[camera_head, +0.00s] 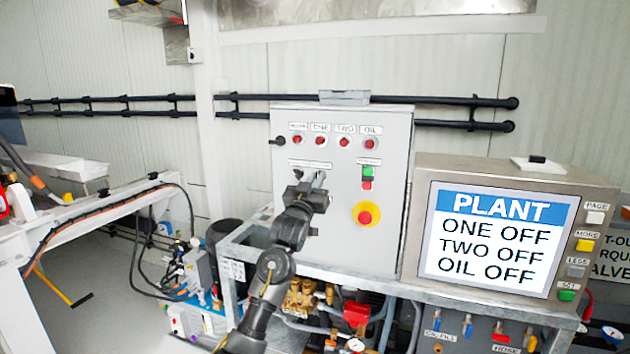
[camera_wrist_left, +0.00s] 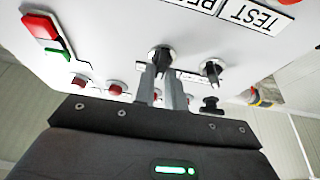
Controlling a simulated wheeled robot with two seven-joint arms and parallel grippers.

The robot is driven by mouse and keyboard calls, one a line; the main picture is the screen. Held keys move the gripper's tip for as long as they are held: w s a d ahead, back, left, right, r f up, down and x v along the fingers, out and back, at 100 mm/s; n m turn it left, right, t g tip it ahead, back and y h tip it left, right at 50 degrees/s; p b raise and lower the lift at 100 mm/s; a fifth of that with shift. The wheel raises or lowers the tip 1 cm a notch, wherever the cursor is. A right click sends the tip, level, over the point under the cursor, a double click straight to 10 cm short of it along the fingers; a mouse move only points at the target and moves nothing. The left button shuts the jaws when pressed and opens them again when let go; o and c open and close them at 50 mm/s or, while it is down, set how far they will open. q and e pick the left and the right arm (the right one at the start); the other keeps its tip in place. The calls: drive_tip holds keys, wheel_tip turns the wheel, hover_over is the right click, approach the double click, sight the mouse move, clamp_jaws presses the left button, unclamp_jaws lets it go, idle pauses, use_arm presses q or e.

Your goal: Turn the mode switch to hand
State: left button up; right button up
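The grey control panel (camera_head: 285,190) stands upright in the middle of the head view. My left gripper (camera_head: 314,178) is at its front, below a lettered strip too small to read. In the left wrist view, its two grey fingers (camera_wrist_left: 161,84) are close together with a narrow gap, their tips at a black switch knob (camera_wrist_left: 161,54). I cannot tell whether they press on it. A second black switch knob (camera_wrist_left: 213,69) is beside it, apart from the fingers. My gripper largely hides the knobs in the head view. I cannot read which knob is the mode switch, or its setting. My right gripper is out of view.
Several red lamps (camera_head: 321,141) line the panel's top, with a black handle (camera_head: 278,141) at its left edge. Green and red buttons (camera_head: 368,177) and a red emergency stop (camera_head: 365,216) on yellow are to the right. A PLANT screen (camera_head: 494,238) stands at the right.

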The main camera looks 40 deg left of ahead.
use_arm(q)
clamp_jaws()
drive_tip(key=shift+n+y, duration=0.4)
drive_tip(key=shift+n, duration=0.1)
drive_tip(key=shift+n+g+y+p, duration=0.15)
drive_tip(key=shift+n+g+y, duration=0.55)
drive_tip(key=shift+n, duration=1.2)
drive_tip(key=shift+n+g+y+p, duration=0.15)
drive_tip(key=shift+n+g+y, duration=0.5)
drive_tip(key=shift+n, duration=1.25)
drive_tip(key=shift+n+g+y+p, duration=0.15)
drive_tip(key=shift+n+g+y, duration=0.5)
drive_tip(key=shift+n, duration=1.25)
